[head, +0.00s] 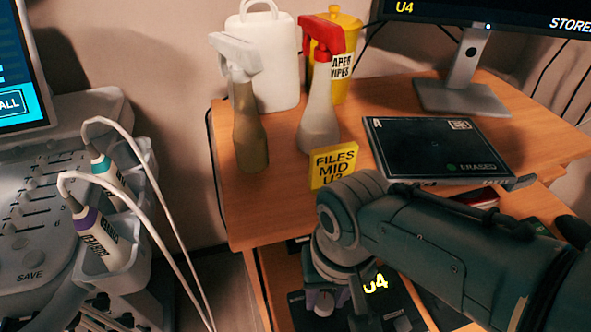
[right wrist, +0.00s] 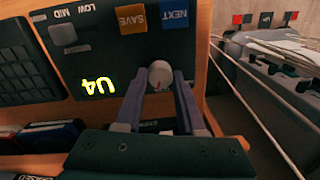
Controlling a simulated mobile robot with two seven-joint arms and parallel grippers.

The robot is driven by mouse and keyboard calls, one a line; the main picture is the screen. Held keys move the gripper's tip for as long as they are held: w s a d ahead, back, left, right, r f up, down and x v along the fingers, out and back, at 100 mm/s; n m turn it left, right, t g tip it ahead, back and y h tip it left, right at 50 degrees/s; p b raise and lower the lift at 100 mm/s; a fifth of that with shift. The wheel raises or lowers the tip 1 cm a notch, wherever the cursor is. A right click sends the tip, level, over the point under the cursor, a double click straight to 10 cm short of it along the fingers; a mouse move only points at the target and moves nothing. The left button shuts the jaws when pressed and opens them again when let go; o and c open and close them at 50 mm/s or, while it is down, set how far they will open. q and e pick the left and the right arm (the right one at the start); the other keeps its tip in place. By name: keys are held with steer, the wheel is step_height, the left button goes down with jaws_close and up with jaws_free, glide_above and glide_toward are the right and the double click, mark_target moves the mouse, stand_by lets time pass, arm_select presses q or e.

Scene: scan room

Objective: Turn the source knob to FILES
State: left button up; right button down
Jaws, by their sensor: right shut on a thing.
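The source knob (right wrist: 160,75) is a small round pale grey knob with a red mark, on a dark control panel (right wrist: 105,55). My right gripper (right wrist: 158,84) is shut on it, one finger on each side. In the head view my right gripper (head: 326,298) reaches down to the panel on the lower shelf, and my arm hides part of the panel. The panel shows a lit yellow "U4" (right wrist: 98,88). The knob's position labels are not readable. A yellow card (head: 335,167) reads "FILES MID U3". My left gripper is not in view.
An ultrasound cart (head: 60,200) with cables is at left.

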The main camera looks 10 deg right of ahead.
mark_target(328, 302)
steer(key=m, duration=0.5)
steer(key=shift+p, duration=0.4)
steer(key=shift+m, duration=0.3)
steer(key=c, duration=0.5)
jaws_free()
steer(key=shift+r, duration=0.1)
step_height(328, 302, up, 8)
steer(key=p, duration=0.7)
steer(key=shift+s+d+r, duration=0.1)
steer(key=shift+d+r, duration=0.05)
steer(key=shift+r, duration=0.05)
steer(key=shift+r+p, duration=0.4)
steer(key=shift+r, duration=0.25)
